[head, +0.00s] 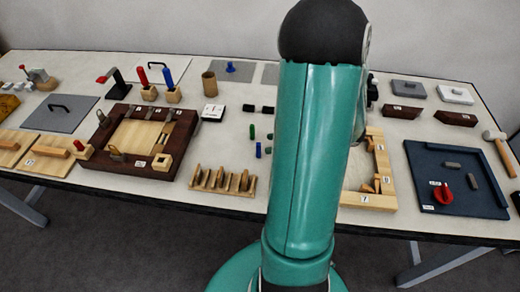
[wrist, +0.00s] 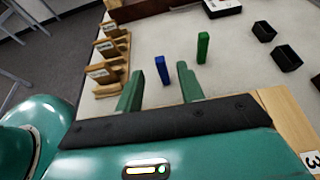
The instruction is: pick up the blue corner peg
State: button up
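The blue peg (wrist: 162,70) stands upright on the pale table top in the wrist view. It also shows small in the head view (head: 258,150), just left of my arm. A green peg (wrist: 203,47) stands near it, farther back and to the right; it shows in the head view (head: 252,132) too. My gripper (wrist: 159,78) is open and empty, with its two green fingers apart. The blue peg appears in the gap between the fingertips; whether it is within their reach or beyond them I cannot tell. In the head view my arm hides the gripper.
A wooden slotted rack (head: 221,181) stands at the table's front edge, left of the pegs. A wooden frame (head: 368,199) is right of my arm. Bare table surrounds the pegs.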

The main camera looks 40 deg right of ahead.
aim_at(258, 151)
jog(key=x, duration=0.7)
jog(key=shift+w+a+f, duration=0.1)
jog(key=shift+f, duration=0.05)
grip_shut()
